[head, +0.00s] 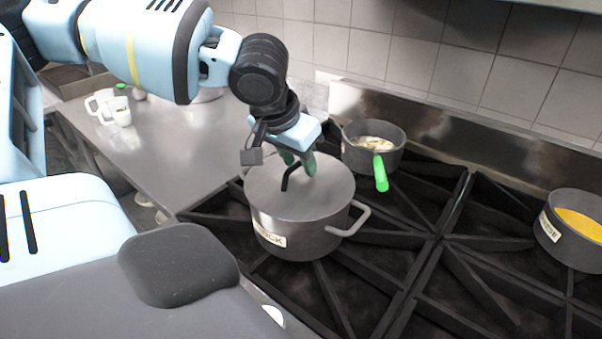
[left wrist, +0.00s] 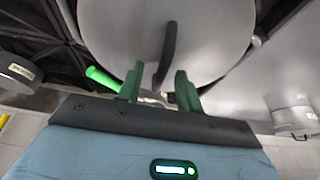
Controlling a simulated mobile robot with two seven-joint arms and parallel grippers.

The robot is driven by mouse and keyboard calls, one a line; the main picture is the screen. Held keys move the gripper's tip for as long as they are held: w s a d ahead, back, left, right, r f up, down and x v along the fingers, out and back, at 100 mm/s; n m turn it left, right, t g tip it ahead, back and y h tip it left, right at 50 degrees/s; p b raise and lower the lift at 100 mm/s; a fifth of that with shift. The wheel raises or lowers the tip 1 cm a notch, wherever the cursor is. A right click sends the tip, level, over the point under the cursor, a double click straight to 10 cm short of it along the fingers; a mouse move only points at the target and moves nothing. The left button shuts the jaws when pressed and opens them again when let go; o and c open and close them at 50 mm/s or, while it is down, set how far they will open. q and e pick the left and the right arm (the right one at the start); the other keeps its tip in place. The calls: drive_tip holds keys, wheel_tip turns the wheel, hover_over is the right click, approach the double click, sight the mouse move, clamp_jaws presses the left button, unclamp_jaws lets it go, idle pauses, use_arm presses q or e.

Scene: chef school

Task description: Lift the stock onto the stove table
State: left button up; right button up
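The stock pot (head: 300,222) is a large grey metal pot with a partly readable label and side handles. It stands upright on the black stove grate (head: 430,230), its flat lid (head: 320,188) on. A black lid handle (head: 284,182) stands up from the lid. My left gripper (head: 298,163) is above the lid, close to that handle. In the left wrist view its green fingers (left wrist: 159,90) are apart, with the tip of the lid handle (left wrist: 168,50) appearing between or just beyond them. Contact cannot be told. My right gripper is not in view.
A saucepan (head: 372,158) with a green handle stands behind the pot. Another pot (head: 575,235) with yellow contents stands at the right. White mugs (head: 119,112) sit on the metal counter (head: 165,140) at the left. A tiled wall and metal backsplash (head: 440,135) bound the back.

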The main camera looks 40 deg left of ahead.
use_arm(q)
drive_tip(key=shift+x, duration=0.8)
drive_tip(key=shift+c, duration=0.2)
clamp_jaws()
drive_tip(key=shift+r, duration=0.15)
wheel_tip(320, 180, up, 10)
drive_tip(key=shift+f+p, duration=0.1)
drive_tip(key=shift+p, duration=0.25)
